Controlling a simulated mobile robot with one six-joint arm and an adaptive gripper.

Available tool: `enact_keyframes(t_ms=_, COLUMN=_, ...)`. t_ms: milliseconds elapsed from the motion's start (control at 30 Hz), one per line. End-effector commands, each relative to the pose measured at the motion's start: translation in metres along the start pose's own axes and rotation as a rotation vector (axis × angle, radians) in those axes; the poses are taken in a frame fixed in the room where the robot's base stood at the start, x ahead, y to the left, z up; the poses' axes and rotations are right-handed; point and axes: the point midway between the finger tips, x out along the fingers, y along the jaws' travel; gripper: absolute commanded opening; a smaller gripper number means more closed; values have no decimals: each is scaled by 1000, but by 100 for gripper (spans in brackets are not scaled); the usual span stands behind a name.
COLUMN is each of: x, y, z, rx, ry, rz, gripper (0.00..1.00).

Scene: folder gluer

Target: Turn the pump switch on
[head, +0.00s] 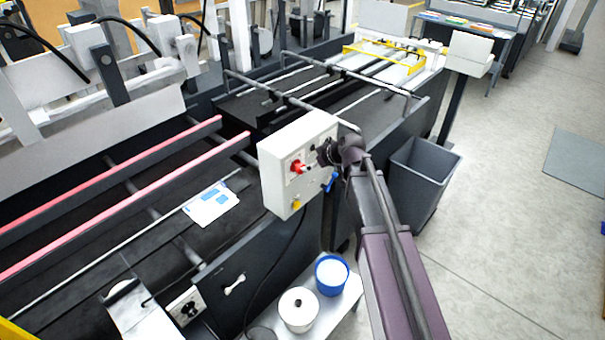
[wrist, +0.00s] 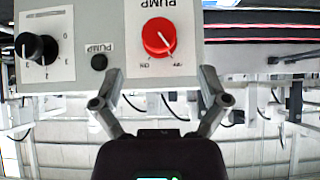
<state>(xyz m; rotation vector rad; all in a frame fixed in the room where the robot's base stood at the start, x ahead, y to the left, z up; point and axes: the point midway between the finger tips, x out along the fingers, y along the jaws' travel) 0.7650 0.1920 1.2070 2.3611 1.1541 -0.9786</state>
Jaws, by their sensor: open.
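The pump switch is a round red knob (wrist: 158,38) on a pale panel under an upside-down PUMP label in the wrist view. Its white pointer line slants toward the lower right mark; the small marks are too blurred to read surely. In the head view the red knob (head: 297,167) sits on the front of a white control box (head: 275,180). My gripper (wrist: 162,74) is open and empty, its two fingers apart on either side just below the knob in the wrist picture. In the head view my gripper (head: 324,153) is close to the box's right side, partly hidden by its own wrist.
A black dial (wrist: 36,47) and a small black button (wrist: 99,62) share the panel. A yellow button (head: 296,204) is low on the box. A grey bin (head: 420,185) stands right of my arm. A white pot (head: 299,309) and blue tub (head: 332,274) stand below.

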Motion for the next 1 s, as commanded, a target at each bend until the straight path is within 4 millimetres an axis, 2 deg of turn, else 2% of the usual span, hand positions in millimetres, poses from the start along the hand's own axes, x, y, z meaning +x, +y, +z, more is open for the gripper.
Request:
enact_keyframes(t_ms=33, x=10, y=1, z=2, rx=-1, ry=0, rz=0, gripper=94)
enact_keyframes(t_ms=500, x=59, y=1, z=2, rx=0, ry=0, rz=0, gripper=94)
enact_keyframes(t_ms=700, x=71, y=0, z=1, rx=-1, ry=0, rz=0, gripper=94)
enact_keyframes(t_ms=1000, x=75, y=0, z=0, rx=-1, ry=0, rz=0, gripper=94)
